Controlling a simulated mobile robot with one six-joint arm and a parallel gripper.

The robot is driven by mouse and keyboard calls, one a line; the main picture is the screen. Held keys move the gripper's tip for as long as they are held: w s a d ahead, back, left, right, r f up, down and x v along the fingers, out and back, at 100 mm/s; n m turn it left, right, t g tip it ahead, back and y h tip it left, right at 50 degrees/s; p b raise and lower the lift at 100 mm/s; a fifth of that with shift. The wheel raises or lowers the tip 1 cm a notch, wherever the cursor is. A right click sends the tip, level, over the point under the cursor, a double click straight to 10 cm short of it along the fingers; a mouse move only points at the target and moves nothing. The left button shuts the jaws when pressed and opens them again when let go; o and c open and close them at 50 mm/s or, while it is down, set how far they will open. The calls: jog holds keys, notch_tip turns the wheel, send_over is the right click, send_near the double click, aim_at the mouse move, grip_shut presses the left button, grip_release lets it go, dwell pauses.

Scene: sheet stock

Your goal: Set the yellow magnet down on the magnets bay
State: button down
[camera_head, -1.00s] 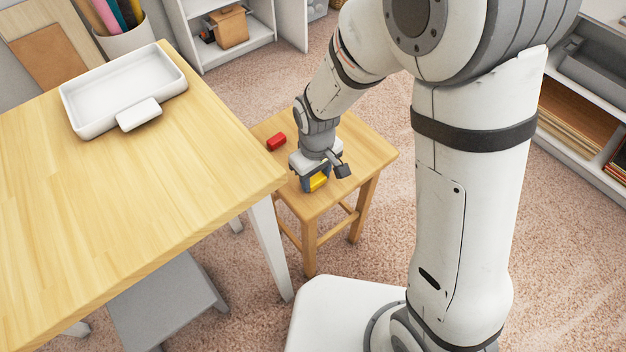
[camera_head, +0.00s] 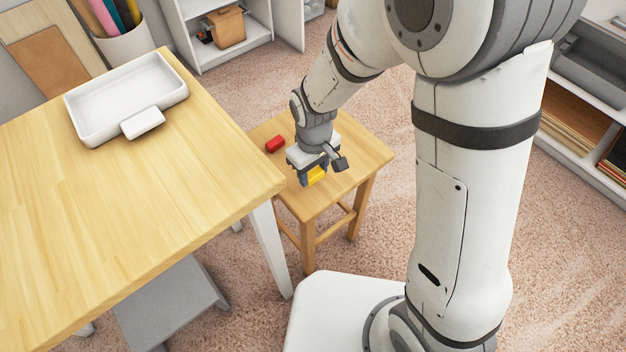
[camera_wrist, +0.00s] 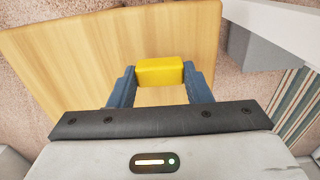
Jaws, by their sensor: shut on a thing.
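The yellow magnet (camera_wrist: 160,72) is a small block held between the two blue fingers of my gripper (camera_wrist: 160,86) in the wrist view. In the head view the yellow magnet (camera_head: 316,176) shows below my gripper (camera_head: 314,178), over the small wooden stool (camera_head: 350,150). My gripper is shut on it; how far it is above the stool top is hard to tell. A white tray (camera_head: 88,132) with a small front tab lies on the larger wooden table; I cannot tell if it is the magnets bay.
A red block (camera_head: 275,144) lies on the stool, left of my gripper. The larger wooden table (camera_head: 150,200) stands left of the stool, its top mostly clear. A bin of coloured rolls (camera_head: 125,45) stands behind it. A grey stool (camera_head: 172,305) is partly under the table.

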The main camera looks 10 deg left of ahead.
jog(key=shift+r+p, duration=1.3)
jog(key=shift+r, duration=0.55)
